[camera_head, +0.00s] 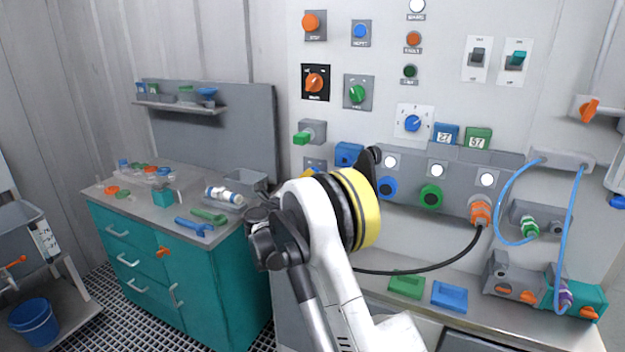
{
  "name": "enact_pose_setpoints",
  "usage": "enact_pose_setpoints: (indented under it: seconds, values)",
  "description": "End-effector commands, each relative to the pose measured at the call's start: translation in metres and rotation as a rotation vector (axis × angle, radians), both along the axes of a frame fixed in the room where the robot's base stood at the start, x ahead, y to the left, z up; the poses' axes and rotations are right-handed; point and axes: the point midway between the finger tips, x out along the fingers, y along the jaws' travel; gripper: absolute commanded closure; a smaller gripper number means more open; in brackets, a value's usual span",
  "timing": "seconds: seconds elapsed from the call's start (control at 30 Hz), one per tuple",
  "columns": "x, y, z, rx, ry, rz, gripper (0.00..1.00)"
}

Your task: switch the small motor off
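The wall panel carries several knobs and switches, with labels too small to read surely. A grey toggle switch (478,57) and a teal toggle switch (516,60) sit on white plates at the upper right. An orange rotary knob (315,82) is on a black plate, with a green rotary knob (357,94) to its right. I cannot tell which one belongs to the small motor. A grey and teal unit (548,291) lies on the bench at right. My gripper (372,165) is mostly hidden behind my arm, below the knobs; I cannot see its fingers clearly.
A grey box with round lamps and connectors (460,170) juts from the panel. A black cable (430,270) and blue hoses (508,200) hang at right. Green (407,285) and blue (449,296) trays lie on the bench. A teal cabinet (190,285) stands left.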

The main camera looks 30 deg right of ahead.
Motion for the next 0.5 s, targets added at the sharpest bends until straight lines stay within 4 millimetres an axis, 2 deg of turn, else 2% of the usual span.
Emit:
enact_pose_setpoints:
  seconds: [0.03,0.2,0.33,0.5]
  values:
    - [0.006,-0.010,-0.003,0.000,0.000,-0.002,0.37]
    - [0.026,-0.034,-0.002,-0.001,0.000,-0.001,0.37]
    - [0.036,-0.047,-0.002,-0.002,0.000,0.000,0.37]
    - [0.042,-0.053,0.000,-0.001,0.000,0.002,0.37]
